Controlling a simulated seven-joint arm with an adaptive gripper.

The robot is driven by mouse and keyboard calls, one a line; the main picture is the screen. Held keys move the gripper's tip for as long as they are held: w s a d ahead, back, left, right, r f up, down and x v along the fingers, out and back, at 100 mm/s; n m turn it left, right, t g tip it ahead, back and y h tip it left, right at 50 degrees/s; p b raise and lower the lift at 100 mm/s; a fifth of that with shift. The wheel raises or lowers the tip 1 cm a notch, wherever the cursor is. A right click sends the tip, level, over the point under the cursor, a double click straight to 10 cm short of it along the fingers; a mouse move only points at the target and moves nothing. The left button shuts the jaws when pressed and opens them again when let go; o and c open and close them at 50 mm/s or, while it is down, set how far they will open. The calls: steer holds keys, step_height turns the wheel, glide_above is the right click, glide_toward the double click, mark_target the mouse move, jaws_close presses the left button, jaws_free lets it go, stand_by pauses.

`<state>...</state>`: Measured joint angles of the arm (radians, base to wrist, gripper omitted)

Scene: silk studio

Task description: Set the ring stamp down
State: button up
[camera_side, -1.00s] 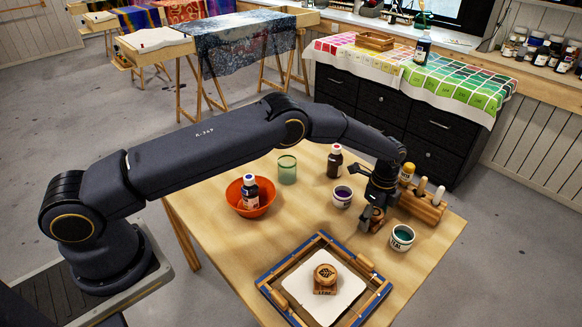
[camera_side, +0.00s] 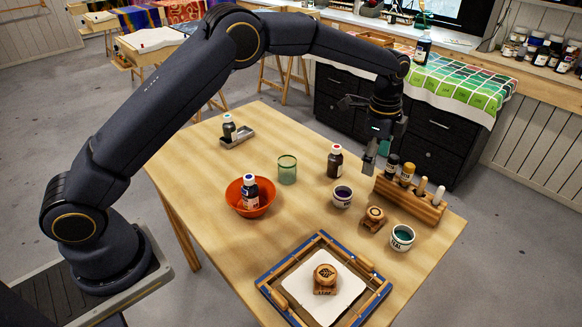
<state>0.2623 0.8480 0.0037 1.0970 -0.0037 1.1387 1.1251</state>
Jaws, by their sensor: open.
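A round wooden stamp (camera_side: 375,214) stands on the table between the purple cup and the teal cup; it appears to be the ring stamp, though its printing face is hidden. It sits on a small brown base or block. My gripper (camera_side: 377,158) is open and empty, raised above the table behind the stamp and clear of it. A second wooden stamp (camera_side: 325,274), with a leaf mark on top, stands on the white cloth (camera_side: 345,302) in the blue-edged frame (camera_side: 375,300).
A wooden rack (camera_side: 412,204) with several bottles and pegs stands close at the right. Near it are the purple cup (camera_side: 342,198), the teal cup (camera_side: 402,238) and a dark bottle (camera_side: 334,163). An orange bowl (camera_side: 248,206) holds a bottle.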

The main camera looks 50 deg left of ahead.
steer(key=s+a+r+n+t, duration=0.1)
steer(key=s+a+r+n, duration=0.3)
steer(key=s+r, duration=0.35)
steer(key=s+a+r+n+t, duration=0.1)
steer(key=s+a+r+n, duration=0.2)
steer(key=s+a+r, duration=0.45)
steer(key=s+a+n+t, duration=0.3)
steer(key=s+n, duration=0.5)
steer(key=s, duration=1.1)
steer(key=shift+f+n, duration=0.25)
steer(key=shift+n, duration=0.15)
